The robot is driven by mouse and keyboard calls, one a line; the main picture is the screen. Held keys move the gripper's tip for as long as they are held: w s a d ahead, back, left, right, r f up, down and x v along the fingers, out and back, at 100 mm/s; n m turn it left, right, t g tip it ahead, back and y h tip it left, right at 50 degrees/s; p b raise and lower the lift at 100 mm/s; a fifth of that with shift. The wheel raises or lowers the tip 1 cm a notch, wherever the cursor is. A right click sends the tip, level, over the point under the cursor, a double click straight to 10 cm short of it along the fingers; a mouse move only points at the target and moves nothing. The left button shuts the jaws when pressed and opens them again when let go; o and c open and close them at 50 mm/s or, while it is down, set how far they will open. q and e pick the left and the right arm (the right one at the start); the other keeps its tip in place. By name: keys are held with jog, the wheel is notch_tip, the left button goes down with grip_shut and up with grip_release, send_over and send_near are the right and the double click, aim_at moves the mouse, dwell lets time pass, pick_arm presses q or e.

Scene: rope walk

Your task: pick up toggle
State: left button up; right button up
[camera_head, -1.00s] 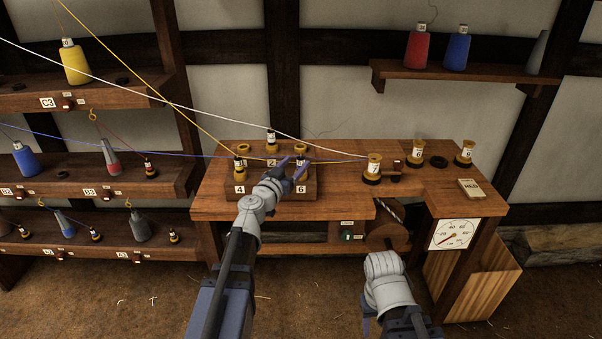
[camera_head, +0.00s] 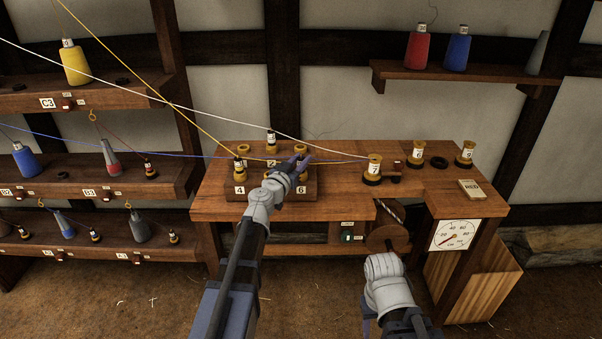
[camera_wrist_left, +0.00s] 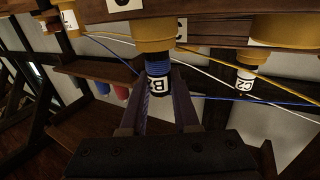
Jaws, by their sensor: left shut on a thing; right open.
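My left gripper (camera_head: 302,163) is at the right front of the wooden block (camera_head: 270,190) on the bench, by the place marked 6. In the left wrist view its fingers are shut on a small toggle (camera_wrist_left: 157,78) with blue thread and a white label starting with B. The toggle's end meets a yellow-brown holder (camera_wrist_left: 140,36); I cannot tell whether it is clear of it. In the head view the toggle is mostly hidden by the gripper. My right gripper (camera_head: 384,268) is low in front of the bench, open, its fingers hidden from view.
White, yellow and blue strands cross above the bench. A toggle (camera_head: 240,165) stands at place 4, another (camera_head: 271,137) at the back. A labelled spool (camera_head: 374,168) stands right of the block. A dial (camera_head: 453,234) is on the bench front. Shelves with cones stand left.

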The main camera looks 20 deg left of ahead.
aim_at(301, 157)
pick_arm(q)
grip_shut()
notch_tip(301, 157, up, 11)
jog(key=p, duration=1.1)
jog(key=shift+r, duration=0.1)
